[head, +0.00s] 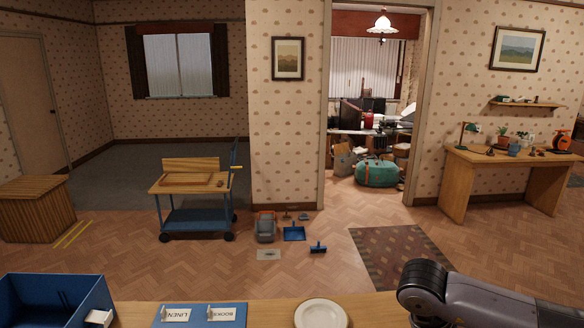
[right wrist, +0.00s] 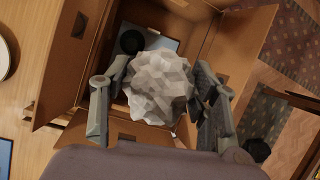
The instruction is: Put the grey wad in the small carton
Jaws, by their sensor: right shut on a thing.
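The grey wad (right wrist: 159,87), a pale crumpled ball, is between the fingers of my right gripper (right wrist: 160,95) in the right wrist view. The gripper is shut on it. Behind the wad is the small carton (right wrist: 206,42), brown cardboard with its flaps spread open. The wad lies over the carton's opening in this view; its height above the carton I cannot tell. A dark round thing (right wrist: 131,41) and a flat pale bluish thing show inside the carton, partly hidden by the wad. The head view shows only my right arm, at the lower right. My left gripper is in neither view.
The carton is on a wooden table, next to a white plate (head: 321,314). A blue bin (head: 60,298) and a blue board with LINEN and BOOKS labels (head: 200,314) are to the left in the head view. A patterned rug (head: 400,255) lies on the floor beyond.

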